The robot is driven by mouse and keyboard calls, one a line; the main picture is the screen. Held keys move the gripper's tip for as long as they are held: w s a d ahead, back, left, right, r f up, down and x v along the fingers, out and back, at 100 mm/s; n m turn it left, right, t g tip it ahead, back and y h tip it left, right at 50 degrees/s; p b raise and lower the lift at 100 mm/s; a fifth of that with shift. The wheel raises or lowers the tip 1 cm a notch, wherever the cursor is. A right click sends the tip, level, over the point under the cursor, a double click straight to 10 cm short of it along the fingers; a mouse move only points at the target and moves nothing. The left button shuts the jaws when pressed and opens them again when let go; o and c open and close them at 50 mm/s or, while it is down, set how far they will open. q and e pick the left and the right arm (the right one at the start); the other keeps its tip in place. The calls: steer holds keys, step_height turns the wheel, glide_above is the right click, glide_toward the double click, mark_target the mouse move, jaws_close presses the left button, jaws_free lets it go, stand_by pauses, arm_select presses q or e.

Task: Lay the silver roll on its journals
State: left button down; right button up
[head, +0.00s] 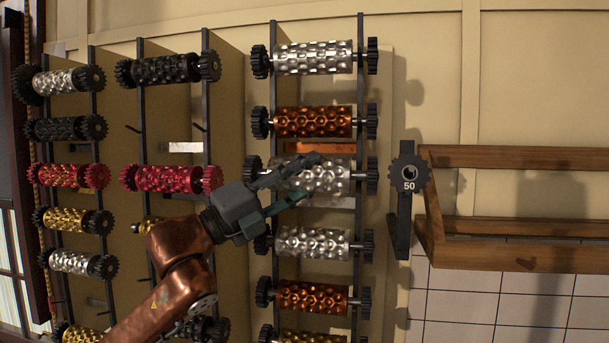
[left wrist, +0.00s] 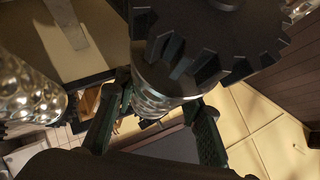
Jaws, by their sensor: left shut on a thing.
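The silver roll (head: 332,176) has a dimpled shiny body with a black gear at each end. It lies roughly level across the two dark posts of the middle rack (head: 360,28), between a copper roll and another silver roll. In the left wrist view the roll's body (left wrist: 160,92) is between my left gripper's fingers (left wrist: 160,130), with a large black gear (left wrist: 210,45) close to the camera. The journals are hidden; I cannot tell whether the roll rests on them. My right gripper is out of view.
A copper roll (head: 312,121) is close above and a silver roll (head: 310,243) close below. More racks of coloured rolls stand at the left. A wooden frame (head: 520,157) with a black gear marked 50 (head: 409,177) stands at the right.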

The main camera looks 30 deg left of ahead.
arm_select(q)
steer(key=shift+w+a+f, duration=0.2)
steer(key=shift+w+f, duration=0.1)
steer(key=shift+w, duration=0.4)
steer(key=shift+w+a+f, duration=0.2)
steer(key=shift+w+f, duration=0.1)
steer(key=shift+w, duration=0.45)
steer(key=shift+w+a+f, duration=0.2)
steer(key=shift+w+f, duration=0.1)
steer(key=shift+w, duration=0.4)
steer(key=c, duration=1.2)
jaws_free()
steer(key=shift+w+f, duration=0.25)
steer(key=shift+f, duration=0.1)
steer(key=shift+r+v, duration=0.15)
steer(key=shift+v, duration=2.9)
steer(key=shift+r+v, duration=0.1)
steer(key=shift+v, duration=2.9)
